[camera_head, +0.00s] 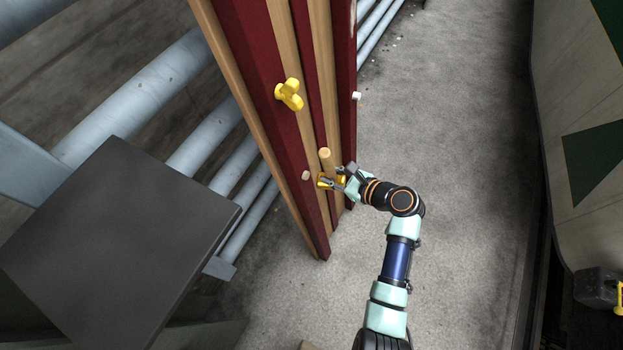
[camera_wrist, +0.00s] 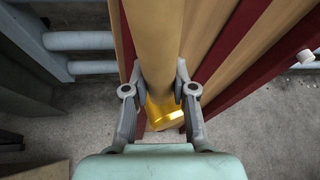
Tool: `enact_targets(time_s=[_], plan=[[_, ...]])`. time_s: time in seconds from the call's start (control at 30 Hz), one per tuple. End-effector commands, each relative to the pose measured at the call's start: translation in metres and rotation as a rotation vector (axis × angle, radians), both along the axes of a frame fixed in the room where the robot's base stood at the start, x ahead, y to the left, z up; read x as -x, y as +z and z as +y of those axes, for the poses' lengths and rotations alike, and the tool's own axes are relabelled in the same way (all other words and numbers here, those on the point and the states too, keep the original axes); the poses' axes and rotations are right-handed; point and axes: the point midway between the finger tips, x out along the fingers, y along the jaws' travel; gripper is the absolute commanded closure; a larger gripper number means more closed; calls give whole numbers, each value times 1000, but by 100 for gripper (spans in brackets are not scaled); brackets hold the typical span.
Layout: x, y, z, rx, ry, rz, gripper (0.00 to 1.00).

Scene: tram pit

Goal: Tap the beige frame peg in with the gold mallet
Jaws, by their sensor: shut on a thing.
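A beige peg (camera_head: 306,175) sticks out of the dark red face of the door-like frame (camera_head: 265,75), left of my gripper in the head view. The mallet has a thick tan wooden handle (camera_wrist: 158,40) and a gold head (camera_wrist: 165,114). My gripper (camera_head: 338,178) is shut on the handle, with a finger on each side in the wrist view (camera_wrist: 160,82). The head is close to the beige peg; I cannot tell whether they touch.
A yellow wing knob (camera_head: 289,95) sits higher on the frame. A whitish peg (camera_head: 356,96) projects from its right side. A pale peg also shows in the wrist view (camera_wrist: 305,56). Grey pipes (camera_head: 140,85) and a dark panel (camera_head: 115,235) lie left. Concrete floor at right is open.

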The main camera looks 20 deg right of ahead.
Motion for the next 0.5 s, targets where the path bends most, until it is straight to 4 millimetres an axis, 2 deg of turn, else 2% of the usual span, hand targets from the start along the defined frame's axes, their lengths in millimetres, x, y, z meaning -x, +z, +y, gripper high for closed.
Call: enact_targets(time_s=[0.37, 0.5], plan=[[-1, 1, -1, 0, 0, -2, 100], [-18, -1, 14, 0, 4, -1, 100]])
